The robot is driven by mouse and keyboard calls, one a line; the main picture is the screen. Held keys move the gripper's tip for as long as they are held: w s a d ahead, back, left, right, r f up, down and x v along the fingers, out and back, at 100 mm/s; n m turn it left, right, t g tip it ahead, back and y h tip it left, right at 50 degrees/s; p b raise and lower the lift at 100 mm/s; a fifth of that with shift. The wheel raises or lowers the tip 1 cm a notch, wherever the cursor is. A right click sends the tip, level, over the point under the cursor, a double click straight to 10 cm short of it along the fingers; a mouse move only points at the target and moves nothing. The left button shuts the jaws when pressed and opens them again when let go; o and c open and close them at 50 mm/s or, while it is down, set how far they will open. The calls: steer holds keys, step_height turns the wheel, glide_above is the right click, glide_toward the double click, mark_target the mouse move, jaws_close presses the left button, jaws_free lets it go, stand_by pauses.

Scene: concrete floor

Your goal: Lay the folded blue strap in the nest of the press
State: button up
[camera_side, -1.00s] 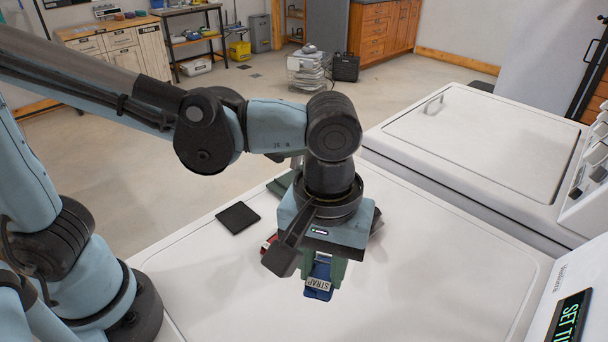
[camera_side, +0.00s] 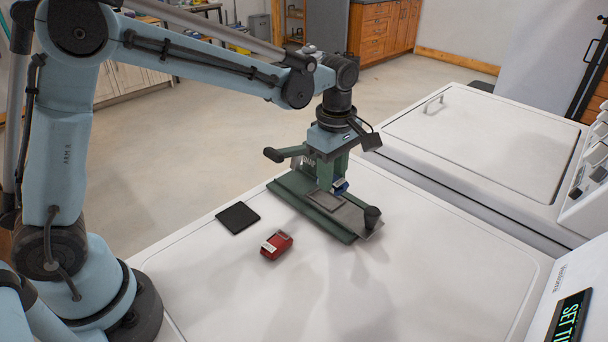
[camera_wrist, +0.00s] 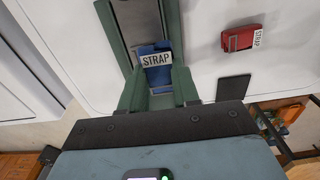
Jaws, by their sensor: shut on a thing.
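The folded blue strap (camera_side: 340,186) is between the fingers of my gripper (camera_side: 334,180), which is shut on it. In the wrist view the strap (camera_wrist: 154,50) shows its blue face and white STRAP label between the green fingers (camera_wrist: 160,88). The press (camera_side: 345,235) has a green base, a grey plate and a framed nest (camera_side: 325,201). In the side view the strap appears over the back edge of the nest; I cannot tell whether it touches the press. The fingers partly hide the back of the press.
A folded red strap (camera_side: 276,244) with a white label lies left of the press. A flat black square (camera_side: 238,217) lies behind it. A black knob (camera_side: 372,216) stands at the press's near end and a lever knob (camera_side: 273,155) sticks out left. The front worktop is clear.

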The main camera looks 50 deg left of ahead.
mark_target(326, 199)
steer(key=w+a+f, duration=0.2)
steer(key=a, duration=0.1)
steer(key=shift+w+f, duration=0.15)
steer(key=shift+f, duration=2.05)
steer(key=shift+f, duration=0.3)
steer(key=o, duration=1)
step_height(326, 199, up, 12)
steer(key=shift+s+a+f+m+t, duration=0.1)
steer(key=shift+s+a+m+t, duration=0.9)
steer(key=shift+s+m, duration=1.9)
steer(key=shift+s+a+r+m+t, duration=0.1)
steer(key=shift+s+a+m+t, duration=0.45)
steer(key=shift+s+m+t, duration=1.6)
steer(key=shift+s+a+f+m+t, duration=0.1)
steer(key=shift+s+a+m+t, duration=0.5)
steer(key=shift+s+m, duration=3)
